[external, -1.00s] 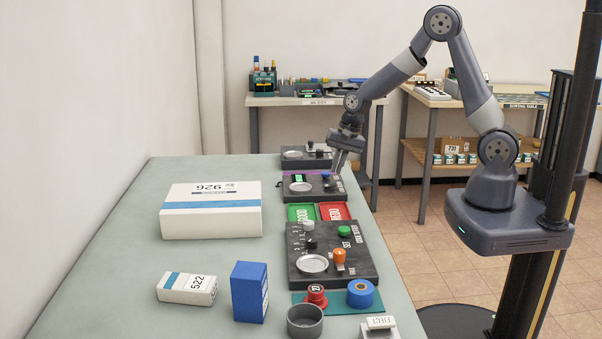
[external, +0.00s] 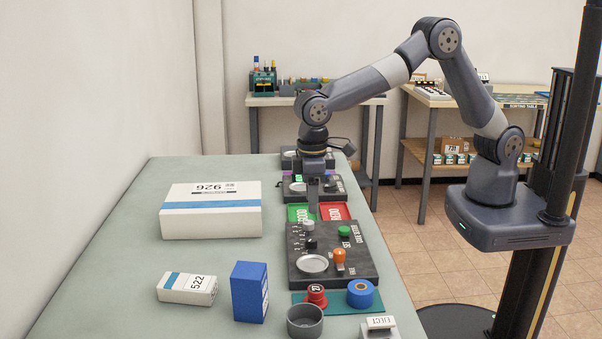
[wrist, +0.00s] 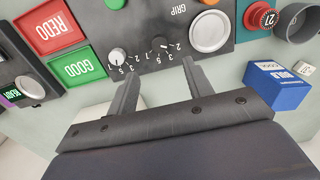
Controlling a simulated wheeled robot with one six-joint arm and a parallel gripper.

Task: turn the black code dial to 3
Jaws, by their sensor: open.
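The black code dial (external: 310,243) stands on the left side of the dark control panel (external: 355,268), beside a white dial (external: 308,225). In the wrist view the black dial (wrist: 160,44) is small and dark, partly lost against the panel, with printed numbers near it. The white dial (wrist: 117,56) is clearer there. I cannot read the black dial's setting. My gripper (external: 313,207) points down near the panel's far edge. In the wrist view its two fingers (wrist: 161,68) are apart and empty, with both dials beyond the fingertips.
On the panel are a metal disc (external: 312,264), an orange knob (external: 339,256) and a green button (external: 344,231). GOOD (external: 299,212) and REDO (external: 335,211) trays lie behind it. A white box (external: 211,219) and blue box (external: 249,292) stand left.

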